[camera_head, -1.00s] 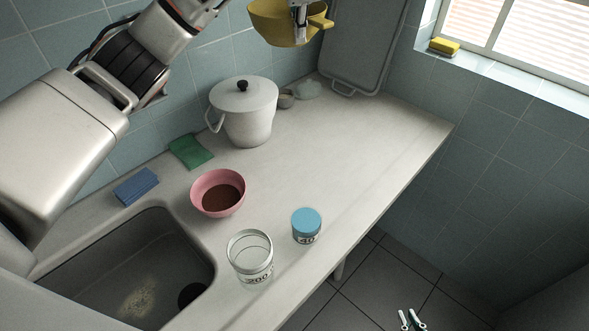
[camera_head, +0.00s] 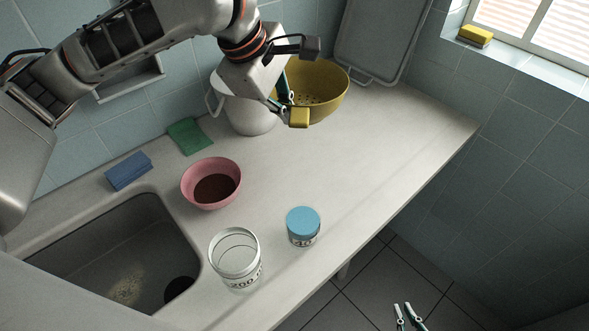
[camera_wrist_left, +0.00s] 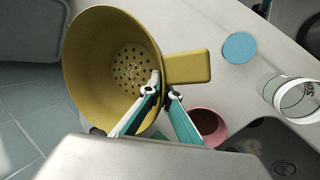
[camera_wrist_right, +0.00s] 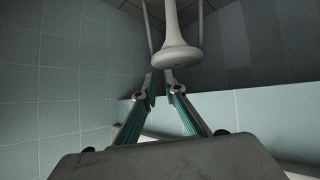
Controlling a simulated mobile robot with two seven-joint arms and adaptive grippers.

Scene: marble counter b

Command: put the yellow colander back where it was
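The yellow colander (camera_head: 325,88), with holes in its bottom, is at the back of the counter, in front of part of the white pot. My left gripper (camera_head: 285,108) is shut on its wall near the square handle (camera_head: 299,117). In the left wrist view one finger is inside the colander (camera_wrist_left: 85,60) and the other outside, beside the handle (camera_wrist_left: 188,67). I cannot tell whether the colander touches the counter. My right gripper (camera_head: 408,308) is low at the right, over the floor, empty with its fingertips apart. Its fingers also show in the right wrist view (camera_wrist_right: 157,85).
The white pot (camera_head: 245,118) is partly hidden by my left arm. A grey tray (camera_head: 375,40) leans on the wall behind the colander. A pink bowl (camera_head: 200,200), a blue-lidded jar (camera_head: 303,222) and an open glass jar (camera_head: 238,262) stand nearer. The right part of the counter is clear.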

